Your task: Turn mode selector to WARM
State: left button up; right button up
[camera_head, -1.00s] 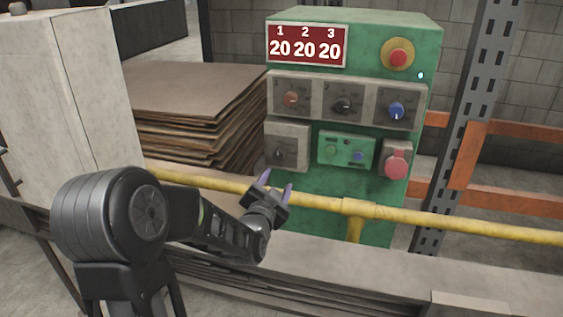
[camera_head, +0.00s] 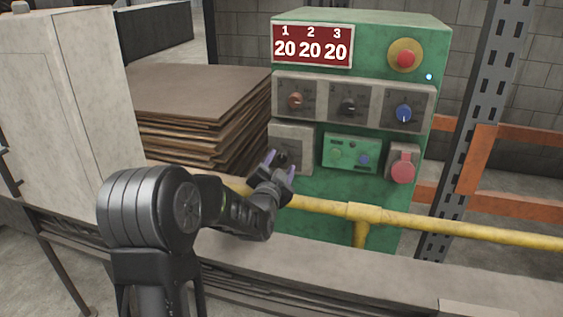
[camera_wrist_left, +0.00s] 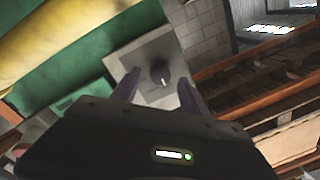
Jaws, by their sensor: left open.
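The green control cabinet (camera_head: 435,60) stands behind the yellow rail. A square grey plate (camera_head: 301,134) at its lower left carries a dark knob (camera_head: 281,157), partly hidden by my fingers. I cannot read its labels, so I cannot tell which knob is the mode selector. In the left wrist view the dark knob (camera_wrist_left: 158,84) sits on its plate (camera_wrist_left: 126,62) with a pale pointer mark. My left gripper (camera_head: 280,166) is open, its purple-grey fingers pointing at this plate. In the left wrist view its fingertips (camera_wrist_left: 158,88) appear on either side of the knob; contact cannot be told. My right gripper is out of view.
The yellow rail (camera_head: 430,220) crosses in front. Brown sheets (camera_head: 195,95) are stacked at left.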

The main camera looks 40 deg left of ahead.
pick_arm(q)
jog(key=shift+x, duration=0.9)
jog(key=shift+c, duration=0.4)
grip_shut()
